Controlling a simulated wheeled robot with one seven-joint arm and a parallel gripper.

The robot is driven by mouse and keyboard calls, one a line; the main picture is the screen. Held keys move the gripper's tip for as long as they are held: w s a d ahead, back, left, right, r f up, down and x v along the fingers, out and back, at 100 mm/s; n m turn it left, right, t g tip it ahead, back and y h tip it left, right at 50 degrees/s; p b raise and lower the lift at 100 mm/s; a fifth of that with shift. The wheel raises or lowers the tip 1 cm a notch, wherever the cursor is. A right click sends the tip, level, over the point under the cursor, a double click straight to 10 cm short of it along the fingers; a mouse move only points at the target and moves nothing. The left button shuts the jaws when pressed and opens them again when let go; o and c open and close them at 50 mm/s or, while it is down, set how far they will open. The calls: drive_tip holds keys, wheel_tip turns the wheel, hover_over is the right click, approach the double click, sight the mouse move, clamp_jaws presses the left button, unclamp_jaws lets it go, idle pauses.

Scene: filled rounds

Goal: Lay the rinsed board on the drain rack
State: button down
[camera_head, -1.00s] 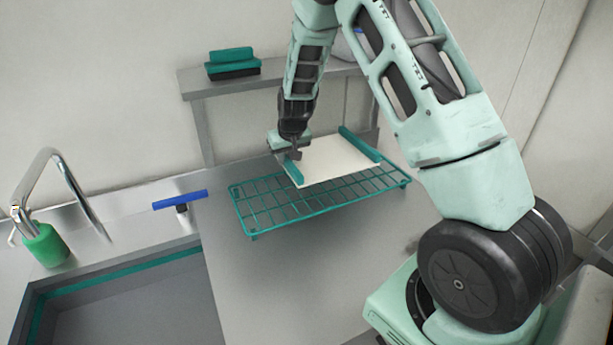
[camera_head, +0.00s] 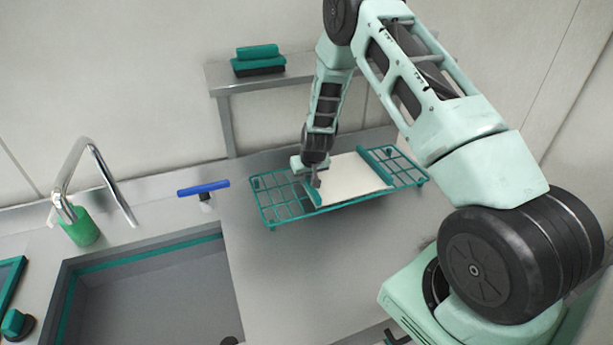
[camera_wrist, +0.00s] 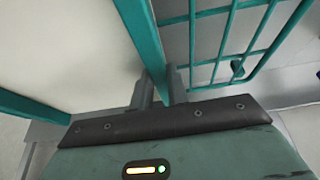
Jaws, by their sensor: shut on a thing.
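The board is cream-white with teal edge strips (camera_head: 352,178). It lies flat at the drain rack, over its middle and right part, and I cannot tell whether it rests fully on the wires. The drain rack (camera_head: 283,205) is a teal wire grid on the steel counter. My gripper (camera_head: 316,182) is shut on the board's left teal strip. In the wrist view the fingers of my gripper (camera_wrist: 160,90) close on the teal strip, with the white board (camera_wrist: 60,50) to the left and the rack wires (camera_wrist: 235,35) to the right.
A sink basin (camera_head: 150,300) lies at the front left with a faucet (camera_head: 92,165) and a green bottle (camera_head: 80,228) beside it. A shelf (camera_head: 290,78) with teal-and-black brushes (camera_head: 257,60) stands behind. Counter in front of the rack is clear.

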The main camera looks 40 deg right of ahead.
drive_tip(key=c, duration=1.4)
unclamp_jaws()
drive_tip(key=shift+o, duration=0.2)
drive_tip(key=shift+r, duration=0.1)
